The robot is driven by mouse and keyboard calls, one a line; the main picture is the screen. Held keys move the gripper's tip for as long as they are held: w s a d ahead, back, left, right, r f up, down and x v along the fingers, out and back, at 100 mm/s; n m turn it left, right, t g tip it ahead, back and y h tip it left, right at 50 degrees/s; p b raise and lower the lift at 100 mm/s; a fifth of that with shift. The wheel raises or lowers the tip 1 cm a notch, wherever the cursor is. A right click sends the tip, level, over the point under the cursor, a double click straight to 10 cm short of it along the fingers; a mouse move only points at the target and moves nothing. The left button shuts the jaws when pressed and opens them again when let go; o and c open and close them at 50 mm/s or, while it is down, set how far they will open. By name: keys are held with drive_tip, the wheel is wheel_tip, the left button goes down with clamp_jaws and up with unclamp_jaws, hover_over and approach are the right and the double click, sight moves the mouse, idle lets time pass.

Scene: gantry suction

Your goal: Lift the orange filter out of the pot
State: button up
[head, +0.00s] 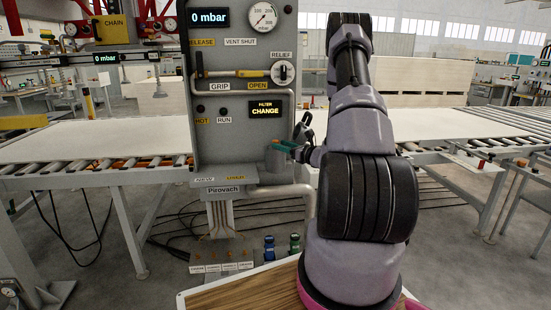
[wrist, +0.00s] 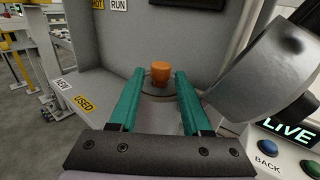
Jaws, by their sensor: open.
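The orange filter (wrist: 160,70) stands upright in the wrist view, its top showing above the dark round mouth of the pot (wrist: 158,97). My gripper (wrist: 158,76) is open, with one teal finger on each side of the filter and grey gaps between. I cannot tell how deep the fingertips are relative to the filter. In the head view my gripper (head: 284,145) is at the right side of the grey panel, over a grey pot-like part (head: 274,163). The filter is hidden there.
A grey rounded cover (wrist: 258,72) stands close to the right finger. Labels NEW (wrist: 62,83) and USED (wrist: 84,103) mark the shelf at left. A LIVE box with buttons (wrist: 267,145) is at lower right. The panel display (head: 266,109) reads FILTER CHANGE; the gauge display (head: 209,18) reads 0 mbar.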

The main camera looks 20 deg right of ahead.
drive_tip(key=shift+x, duration=0.8)
clamp_jaws()
idle(0.8)
